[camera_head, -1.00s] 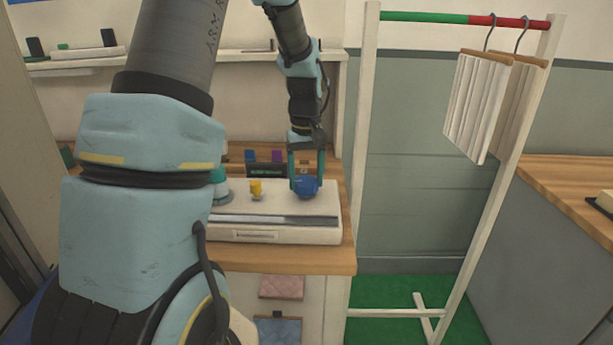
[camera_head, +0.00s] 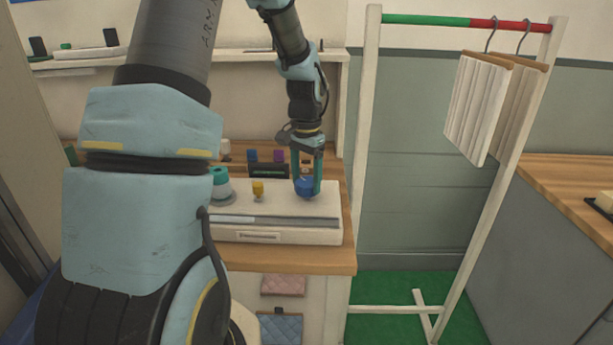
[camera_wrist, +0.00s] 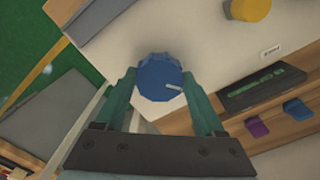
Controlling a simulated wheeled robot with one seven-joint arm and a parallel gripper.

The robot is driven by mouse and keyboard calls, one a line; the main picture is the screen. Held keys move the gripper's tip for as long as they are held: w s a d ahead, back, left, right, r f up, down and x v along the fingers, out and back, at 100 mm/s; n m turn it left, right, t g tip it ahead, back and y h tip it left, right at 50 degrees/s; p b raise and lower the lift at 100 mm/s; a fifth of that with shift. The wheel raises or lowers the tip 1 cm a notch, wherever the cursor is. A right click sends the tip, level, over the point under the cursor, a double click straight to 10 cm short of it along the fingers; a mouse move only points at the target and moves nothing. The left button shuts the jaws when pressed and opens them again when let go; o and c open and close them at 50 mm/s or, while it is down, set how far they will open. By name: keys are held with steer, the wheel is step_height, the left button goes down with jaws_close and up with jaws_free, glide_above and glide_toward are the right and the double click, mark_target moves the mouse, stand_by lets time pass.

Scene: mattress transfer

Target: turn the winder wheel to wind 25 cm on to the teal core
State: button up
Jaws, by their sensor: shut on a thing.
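The blue winder wheel (camera_head: 305,186) sits at the right of the white winder box (camera_head: 292,235), on the wooden counter. It also shows in the wrist view (camera_wrist: 159,77), with a pale mark at its lower right. My gripper (camera_head: 307,188) points down over the wheel, its two teal fingers on either side and shut on it. In the wrist view the fingers (camera_wrist: 160,85) flank the wheel. The teal core (camera_head: 220,182) stands at the left of the box, partly behind my arm. A yellow knob (camera_head: 258,190) stands between core and wheel.
A dark display (camera_head: 268,171) stands behind the box, with blue and purple pieces near it; its text is too small to read. A white rack (camera_head: 366,150) with hangers stands to the right. Quilted pads (camera_head: 283,285) show below the counter.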

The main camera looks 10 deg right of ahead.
mark_target(305, 182)
steer(key=m+p, duration=0.2)
steer(key=m, duration=0.3)
steer(key=shift+w+r+m, duration=0.1)
steer(key=shift+r+m, duration=0.05)
steer(key=shift+m, duration=0.15)
steer(key=shift+w+m+p, duration=0.1)
steer(key=shift+m+p, duration=1.05)
steer(key=shift+m, duration=1.05)
steer(key=o, duration=1.4)
steer(key=shift+c, duration=0.2)
step_height(305, 182, up, 11)
steer(key=b, duration=0.2)
steer(key=shift+f, duration=0.2)
steer(key=shift+a, duration=0.1)
